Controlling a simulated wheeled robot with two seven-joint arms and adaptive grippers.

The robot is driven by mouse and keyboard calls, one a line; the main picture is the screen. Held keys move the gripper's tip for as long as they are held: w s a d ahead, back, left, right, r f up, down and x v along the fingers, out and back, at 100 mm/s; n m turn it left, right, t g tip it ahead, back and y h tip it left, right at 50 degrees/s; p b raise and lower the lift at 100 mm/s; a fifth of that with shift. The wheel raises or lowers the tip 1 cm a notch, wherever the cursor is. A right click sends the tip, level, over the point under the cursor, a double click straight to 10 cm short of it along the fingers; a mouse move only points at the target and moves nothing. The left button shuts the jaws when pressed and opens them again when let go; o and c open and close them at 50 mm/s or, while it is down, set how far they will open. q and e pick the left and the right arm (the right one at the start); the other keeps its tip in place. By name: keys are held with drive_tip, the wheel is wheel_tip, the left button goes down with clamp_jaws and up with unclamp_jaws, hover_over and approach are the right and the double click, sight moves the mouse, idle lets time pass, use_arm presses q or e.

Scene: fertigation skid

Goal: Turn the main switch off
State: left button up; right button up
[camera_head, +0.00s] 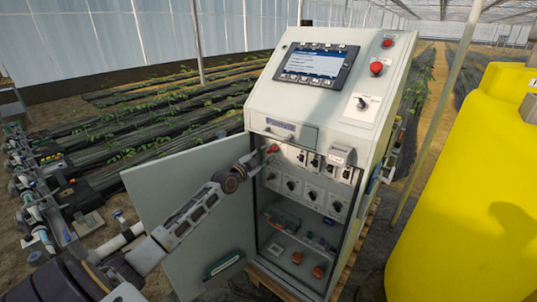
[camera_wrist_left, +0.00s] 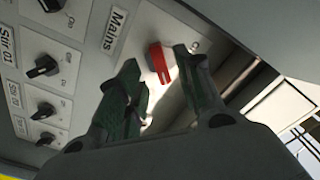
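The main switch is a red rotary knob (camera_wrist_left: 159,64) on a light panel beside a label reading "Mains" (camera_wrist_left: 114,29). It also shows as a small red spot (camera_head: 272,149) at the upper left of the open cabinet in the head view. My left gripper (camera_head: 258,162) is at that corner of the cabinet. In the left wrist view its two dark fingers (camera_wrist_left: 157,62) are open, with the red knob seen between the tips. Contact with the knob cannot be told. A mark like an "O" (camera_wrist_left: 195,46) is partly visible by the right finger. My right gripper is not in view.
Several black knobs (camera_wrist_left: 43,67) sit on neighbouring panels, one labelled "Stir 01". The grey cabinet door (camera_head: 188,190) stands open to the left, behind my left arm. Red buttons (camera_head: 376,68) and a screen (camera_head: 316,65) are above. A yellow tank (camera_head: 465,190) stands at right.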

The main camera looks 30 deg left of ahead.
sight(270, 151)
use_arm(q)
drive_tip(key=shift+w+d, duration=0.1)
drive_tip(key=shift+w, duration=1.55)
drive_tip(key=shift+c, duration=0.2)
clamp_jaws()
